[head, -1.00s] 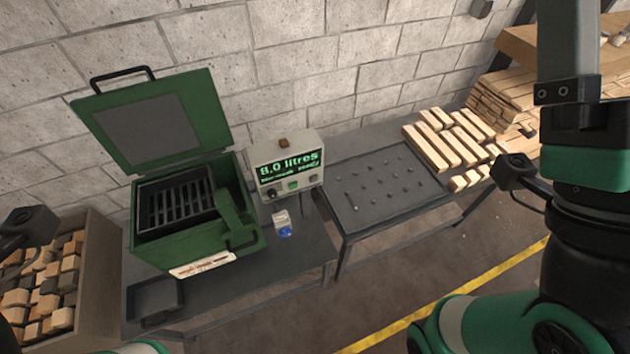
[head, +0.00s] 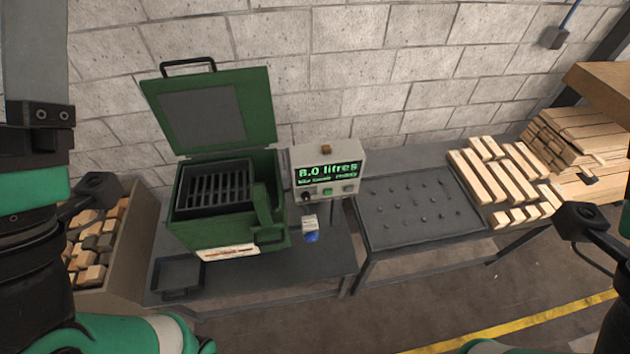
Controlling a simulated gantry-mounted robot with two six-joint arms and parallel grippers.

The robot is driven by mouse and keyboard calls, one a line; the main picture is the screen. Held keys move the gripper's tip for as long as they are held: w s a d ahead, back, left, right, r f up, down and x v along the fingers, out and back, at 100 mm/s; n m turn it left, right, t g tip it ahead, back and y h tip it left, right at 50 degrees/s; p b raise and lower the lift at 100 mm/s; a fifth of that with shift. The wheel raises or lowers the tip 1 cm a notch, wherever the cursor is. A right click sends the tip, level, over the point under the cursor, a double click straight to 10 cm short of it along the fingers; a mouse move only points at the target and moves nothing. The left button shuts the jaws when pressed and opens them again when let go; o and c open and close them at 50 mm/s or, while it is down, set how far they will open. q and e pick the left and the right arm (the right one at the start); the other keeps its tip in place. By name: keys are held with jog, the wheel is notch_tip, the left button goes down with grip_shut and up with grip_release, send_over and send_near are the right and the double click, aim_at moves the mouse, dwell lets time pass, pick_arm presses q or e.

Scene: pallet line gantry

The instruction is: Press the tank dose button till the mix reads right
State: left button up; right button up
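The green tank (head: 215,227) stands on the grey bench with its lid (head: 222,108) raised and a dark slatted rack (head: 218,187) at its top. A pale control box (head: 328,158) stands to its right. Its display (head: 327,172) reads "8.0 litres" in green; the smaller line below is too small to read. Under the display are a dark knob (head: 306,197), a green button (head: 327,191) and a greyish button (head: 348,188). Parts of both my arms show at the left and right edges, but no gripper fingers are visible. Nothing touches the buttons.
A small white item with a blue part (head: 311,236) lies in front of the control box. A dark tray (head: 178,274) is at the bench's front left. Right are a pegged plate (head: 415,212) and wooden blocks (head: 490,180). A crate of offcuts (head: 125,262) stands left.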

grip_shut()
dwell(0.3)
dwell(1.3)
